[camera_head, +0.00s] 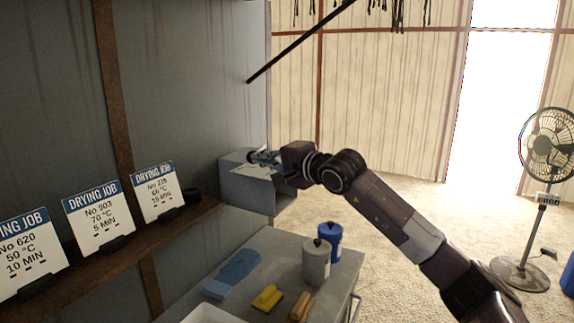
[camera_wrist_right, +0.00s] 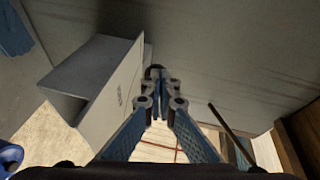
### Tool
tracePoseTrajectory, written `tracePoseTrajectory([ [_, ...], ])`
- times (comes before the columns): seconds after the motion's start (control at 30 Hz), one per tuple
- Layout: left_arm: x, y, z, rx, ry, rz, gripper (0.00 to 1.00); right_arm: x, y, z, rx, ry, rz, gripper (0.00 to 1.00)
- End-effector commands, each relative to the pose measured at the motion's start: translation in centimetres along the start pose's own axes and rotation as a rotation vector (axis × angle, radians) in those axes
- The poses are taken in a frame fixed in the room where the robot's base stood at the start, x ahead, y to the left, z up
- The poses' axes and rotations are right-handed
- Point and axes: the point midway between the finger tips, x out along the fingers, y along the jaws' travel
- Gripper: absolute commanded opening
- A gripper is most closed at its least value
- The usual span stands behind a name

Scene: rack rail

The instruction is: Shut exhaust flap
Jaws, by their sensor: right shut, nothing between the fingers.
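A grey metal box (camera_head: 244,191) is fixed to the wall at the centre of the head view. I take it for the exhaust housing. In the right wrist view the housing (camera_wrist_right: 85,62) lies left of my fingers, and a pale panel with small dark lettering (camera_wrist_right: 116,104) stands out from it. This looks like the flap, standing open, but its hinge is hard to make out. My right gripper (camera_head: 259,156) is shut and empty at the top of the box, close to the wall. Its blue fingers (camera_wrist_right: 160,78) are together beside the panel; contact cannot be told. My left gripper is not in view.
A grey table (camera_head: 273,243) below holds a grey bottle (camera_head: 316,262), a blue bottle (camera_head: 330,241), a yellow brush (camera_head: 267,297) and a blue cloth (camera_head: 239,267). A shelf (camera_head: 120,240) with sign cards runs along the left wall. A fan (camera_head: 547,145) stands far right.

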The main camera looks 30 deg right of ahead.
Motion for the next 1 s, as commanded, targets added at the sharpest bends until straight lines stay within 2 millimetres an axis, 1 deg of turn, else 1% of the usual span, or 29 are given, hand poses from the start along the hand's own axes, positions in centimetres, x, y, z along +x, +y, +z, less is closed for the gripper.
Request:
tracePoseTrajectory([
  [0.03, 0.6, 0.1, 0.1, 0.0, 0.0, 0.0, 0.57, 0.5, 0.1, 0.5, 0.0, -0.001, -0.002, 0.0],
  [0.1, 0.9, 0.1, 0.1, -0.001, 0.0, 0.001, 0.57, 1.0, -0.1, 1.0, 0.001, 0.0, 0.0, 0.0],
  [0.4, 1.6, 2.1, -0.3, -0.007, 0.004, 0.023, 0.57, 2.7, -0.6, 2.4, 0.001, 0.001, 0.001, 0.0],
  [0.63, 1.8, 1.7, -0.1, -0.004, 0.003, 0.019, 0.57, 3.3, -0.7, 2.8, 0.001, 0.001, 0.002, 0.0],
  [0.8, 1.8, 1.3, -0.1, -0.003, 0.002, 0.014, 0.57, 3.4, -0.8, 2.8, 0.001, 0.001, 0.002, 0.0],
  [1.0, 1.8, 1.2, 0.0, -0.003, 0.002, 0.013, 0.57, 3.4, -0.8, 2.8, 0.0, 0.002, 0.001, 0.0],
])
